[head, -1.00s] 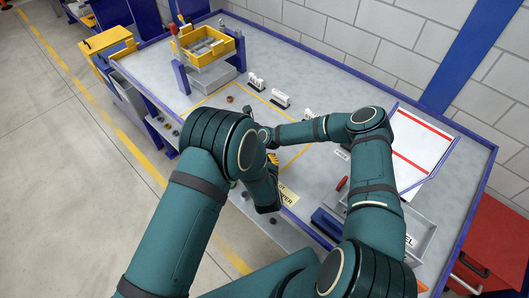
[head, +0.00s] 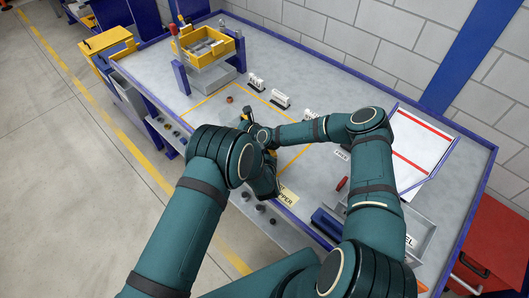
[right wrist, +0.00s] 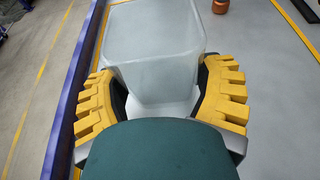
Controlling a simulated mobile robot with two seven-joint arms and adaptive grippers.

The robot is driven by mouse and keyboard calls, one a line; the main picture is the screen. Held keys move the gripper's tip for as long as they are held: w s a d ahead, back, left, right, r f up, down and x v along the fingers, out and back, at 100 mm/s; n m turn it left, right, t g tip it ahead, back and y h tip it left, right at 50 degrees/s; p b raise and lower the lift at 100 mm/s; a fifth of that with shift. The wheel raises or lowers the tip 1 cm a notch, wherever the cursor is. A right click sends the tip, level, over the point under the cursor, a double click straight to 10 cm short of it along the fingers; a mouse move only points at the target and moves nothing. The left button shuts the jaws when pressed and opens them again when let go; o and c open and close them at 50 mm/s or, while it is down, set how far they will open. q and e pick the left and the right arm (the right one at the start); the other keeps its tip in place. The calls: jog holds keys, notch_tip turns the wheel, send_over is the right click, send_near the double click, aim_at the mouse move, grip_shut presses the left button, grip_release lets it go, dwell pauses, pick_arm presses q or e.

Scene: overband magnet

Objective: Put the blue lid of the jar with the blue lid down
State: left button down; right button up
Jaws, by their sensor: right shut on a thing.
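My right gripper (right wrist: 160,72) is shut on a pale, translucent jar (right wrist: 155,40) with a rounded, squarish top. The yellow fingers press on its two sides. No blue lid shows on the jar or elsewhere that I can make out. In the head view the right gripper (head: 243,122) is small and partly covered, beyond my crossed arms, over the left part of the bench. My left arm bends down in front of it, and its gripper is hidden.
The grey bench (head: 325,75) has a blue edge. A brown ring (right wrist: 220,6) lies just beyond the jar. Small white labelled stands (head: 280,98) stand further back. A yellow tray (head: 208,45) is at the far left. A red-striped board (head: 425,145) lies at the right.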

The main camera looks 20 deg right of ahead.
pick_arm(q)
jog(key=c, duration=1.1)
grip_release()
